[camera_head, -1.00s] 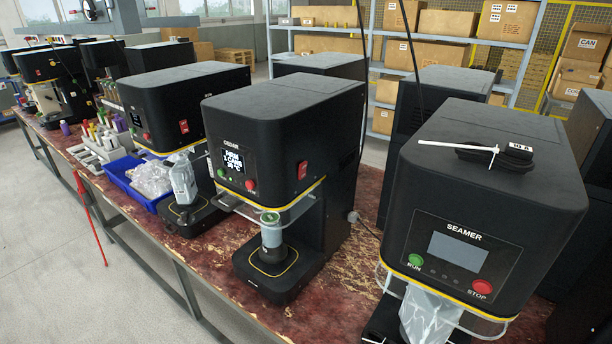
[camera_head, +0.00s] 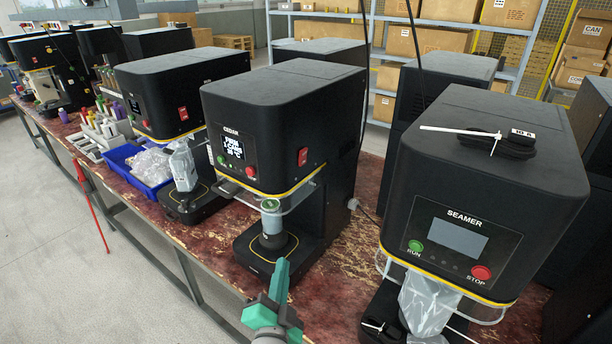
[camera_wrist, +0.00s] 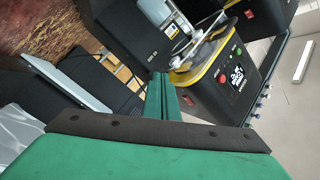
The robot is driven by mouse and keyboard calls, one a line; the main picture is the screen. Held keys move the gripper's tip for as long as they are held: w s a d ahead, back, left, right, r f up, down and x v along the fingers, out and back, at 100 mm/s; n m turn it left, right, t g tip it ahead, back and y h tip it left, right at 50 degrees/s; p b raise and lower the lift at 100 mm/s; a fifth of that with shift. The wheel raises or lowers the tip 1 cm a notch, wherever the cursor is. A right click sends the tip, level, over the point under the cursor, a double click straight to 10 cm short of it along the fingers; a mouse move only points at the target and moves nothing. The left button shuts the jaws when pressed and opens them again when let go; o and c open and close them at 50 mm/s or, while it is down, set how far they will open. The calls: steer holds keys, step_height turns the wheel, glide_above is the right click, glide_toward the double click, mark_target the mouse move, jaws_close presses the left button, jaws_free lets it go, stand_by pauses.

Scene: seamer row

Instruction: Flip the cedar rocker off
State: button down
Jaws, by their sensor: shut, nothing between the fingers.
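The cedar machine (camera_head: 262,110) is a black box labelled CEDAR, standing mid-bench in the head view with its display lit. Its red rocker (camera_head: 302,157) is on the side face, right of the front panel. Which end of it is pressed in is too small to tell. My green gripper (camera_head: 281,266) is shut and empty, low in front of this machine, below and apart from the rocker. In the wrist view the shut fingers (camera_wrist: 160,86) point towards a machine with a lit display (camera_wrist: 236,77); a small red patch beside them seems to be the rocker.
A similar machine with its own red rocker (camera_head: 183,113) stands to the left. The SEAMER machine (camera_head: 480,170), with RUN and STOP buttons, stands close on the right. A can (camera_head: 271,220) sits under the cedar machine's clear guard (camera_head: 258,203). A blue tray (camera_head: 125,160) holds bags.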

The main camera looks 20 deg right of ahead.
steer(key=w+d+r+m+g+h, duration=0.1)
steer(key=d+r+m+h, duration=0.1)
steer(key=r+m, duration=0.4)
steer(key=w+d+r+m+g+h, duration=0.1)
steer(key=r+m, duration=0.5)
steer(key=r, duration=0.6)
steer(key=w+d+h, duration=0.1)
steer(key=d+h, duration=0.1)
steer(key=d, duration=0.1)
steer(key=shift+w+d+m+g, duration=0.2)
steer(key=shift+w+m+g, duration=0.05)
steer(key=shift+m+g, duration=0.15)
steer(key=shift+w+r, duration=0.1)
